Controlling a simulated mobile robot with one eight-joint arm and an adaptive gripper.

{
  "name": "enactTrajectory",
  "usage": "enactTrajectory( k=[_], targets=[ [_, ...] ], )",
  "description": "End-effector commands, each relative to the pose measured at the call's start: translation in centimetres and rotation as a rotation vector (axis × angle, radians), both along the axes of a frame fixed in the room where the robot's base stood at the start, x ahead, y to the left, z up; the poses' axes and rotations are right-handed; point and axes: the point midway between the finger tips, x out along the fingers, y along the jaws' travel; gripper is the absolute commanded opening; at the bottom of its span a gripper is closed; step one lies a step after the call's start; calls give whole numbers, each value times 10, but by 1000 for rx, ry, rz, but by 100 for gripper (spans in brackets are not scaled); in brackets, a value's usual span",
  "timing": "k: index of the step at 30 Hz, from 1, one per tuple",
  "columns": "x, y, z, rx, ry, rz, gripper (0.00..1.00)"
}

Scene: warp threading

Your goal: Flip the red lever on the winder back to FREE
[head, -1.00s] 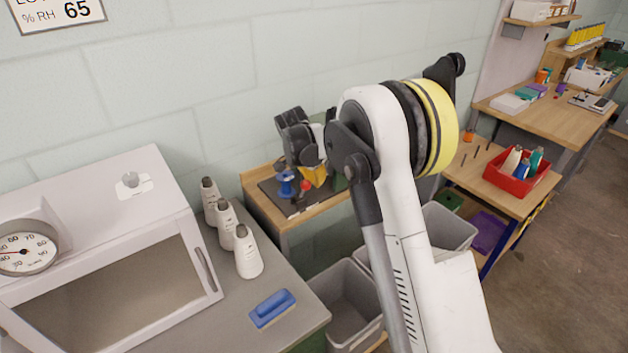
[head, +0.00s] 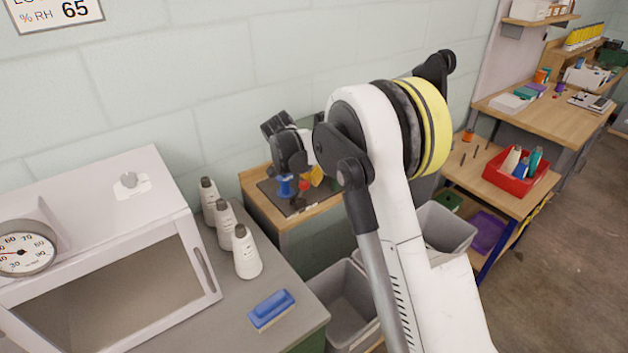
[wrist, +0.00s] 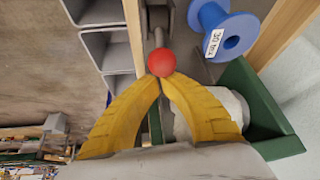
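The winder (head: 268,190) stands on a small wooden bench by the wall, with a blue spool (head: 285,187) on it. The winder's lever ends in a red ball knob (head: 305,187). In the wrist view the red knob (wrist: 161,62) is right at my fingertips, and the blue spool (wrist: 225,32) lies up and right of it. My gripper (wrist: 160,80) has its yellow fingers brought together at the tips; whether they touch the knob I cannot tell. In the head view my gripper (head: 312,180) is just beside the knob. The FREE marking cannot be read.
Grey bins (head: 345,308) stand below the bench. A red tray (head: 520,180) sits on the right bench.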

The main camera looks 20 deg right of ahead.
Motion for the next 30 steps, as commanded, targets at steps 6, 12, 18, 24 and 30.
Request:
enactTrajectory(
  k=[6, 12, 18, 24, 30],
  targets=[
    [-2, 8, 3, -71, -25, 4, 0],
    [-6, 19, 7, -207, -76, 6, 0],
    [-11, 32, 11, -387, -141, 6, 0],
    [-15, 45, 15, -555, -202, 4, 0],
    [-20, 55, 18, -613, -223, 2, 0]
  ],
)
